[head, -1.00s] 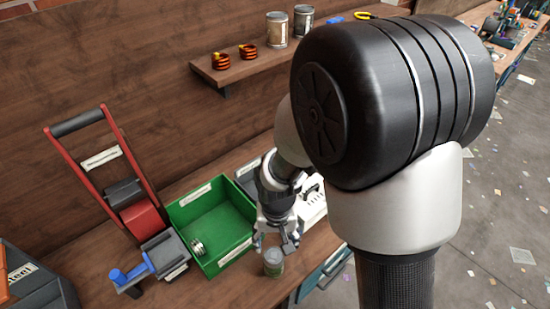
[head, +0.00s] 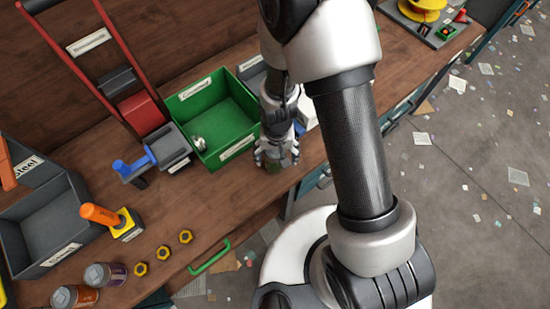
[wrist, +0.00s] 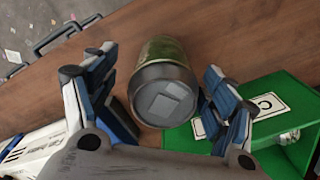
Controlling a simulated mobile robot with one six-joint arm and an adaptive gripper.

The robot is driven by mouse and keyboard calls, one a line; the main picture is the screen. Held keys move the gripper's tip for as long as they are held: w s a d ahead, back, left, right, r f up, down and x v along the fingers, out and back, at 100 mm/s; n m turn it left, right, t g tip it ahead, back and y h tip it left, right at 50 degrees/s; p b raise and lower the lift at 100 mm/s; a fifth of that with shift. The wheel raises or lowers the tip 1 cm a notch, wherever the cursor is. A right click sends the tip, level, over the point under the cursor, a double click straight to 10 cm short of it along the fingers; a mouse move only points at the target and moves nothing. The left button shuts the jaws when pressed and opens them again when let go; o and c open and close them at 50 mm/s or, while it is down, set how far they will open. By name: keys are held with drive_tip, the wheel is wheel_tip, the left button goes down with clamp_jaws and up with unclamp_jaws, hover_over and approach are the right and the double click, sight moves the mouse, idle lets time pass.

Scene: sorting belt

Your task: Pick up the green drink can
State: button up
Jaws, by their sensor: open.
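The green drink can (wrist: 160,60) stands on the wooden bench, its silver end towards the wrist camera. In the wrist view it lies between the two blue-padded fingers of my gripper (wrist: 159,66), with a gap on each side. My gripper is open around the can and not closed on it. In the head view my gripper (head: 277,157) is low over the bench, right of the green bin. It hides most of the can (head: 272,168) there; only a little green shows below the fingers.
The green bin (head: 239,147) stands close beside the can, with a metal can (head: 199,144) inside it. A grey vise with a blue handle (head: 168,150) is further left. The bench edge is close on the right.

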sight(275, 162)
drive_tip(key=f, duration=0.2)
drive_tip(key=f+b, duration=0.1)
drive_tip(key=f, duration=0.2)
drive_tip(key=shift+w+a+b, duration=0.15)
drive_tip(key=shift+a+b, duration=0.05)
drive_tip(key=shift+b, duration=0.1)
drive_tip(key=shift+c, duration=0.3)
drive_tip(key=c, duration=0.7)
